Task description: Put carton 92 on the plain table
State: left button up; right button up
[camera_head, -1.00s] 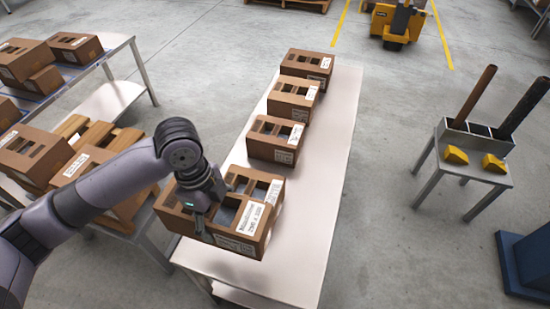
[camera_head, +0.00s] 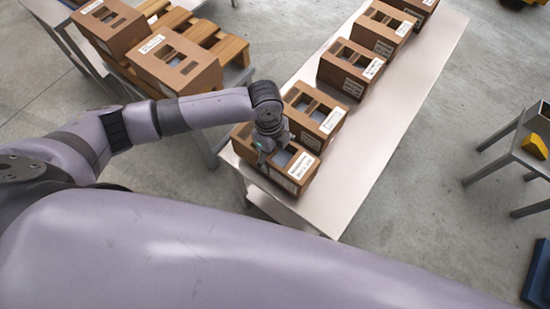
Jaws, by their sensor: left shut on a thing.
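My left gripper (camera_head: 266,152) is shut on the near side of a brown open-topped carton (camera_head: 303,174) with white labels. The carton is at the near end of a pale plain table (camera_head: 385,140). I cannot tell whether its base touches the tabletop. The label print is too small to read, so I cannot confirm the number 92. Another carton (camera_head: 330,124) stands close behind it. My right gripper is not in view.
More cartons (camera_head: 346,78) stand in a row along the table's left side; its right side is clear. A wooden pallet (camera_head: 226,50) bears cartons (camera_head: 186,68) at left. A grey stand (camera_head: 508,155) with a yellow block is at right.

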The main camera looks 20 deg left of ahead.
aim_at(275, 161)
pick_arm(q)
jog(key=shift+f, duration=1.85)
jog(key=o, duration=2)
jog(key=shift+f, duration=0.15)
jog(key=shift+c, duration=0.2)
jog(key=r, duration=0.4)
jog(key=a+r, duration=0.1)
jog(key=r, duration=0.7)
jog(key=shift+w+a+r, duration=0.15)
jog(key=shift+w+a, duration=0.05)
jog(key=shift+w, duration=0.05)
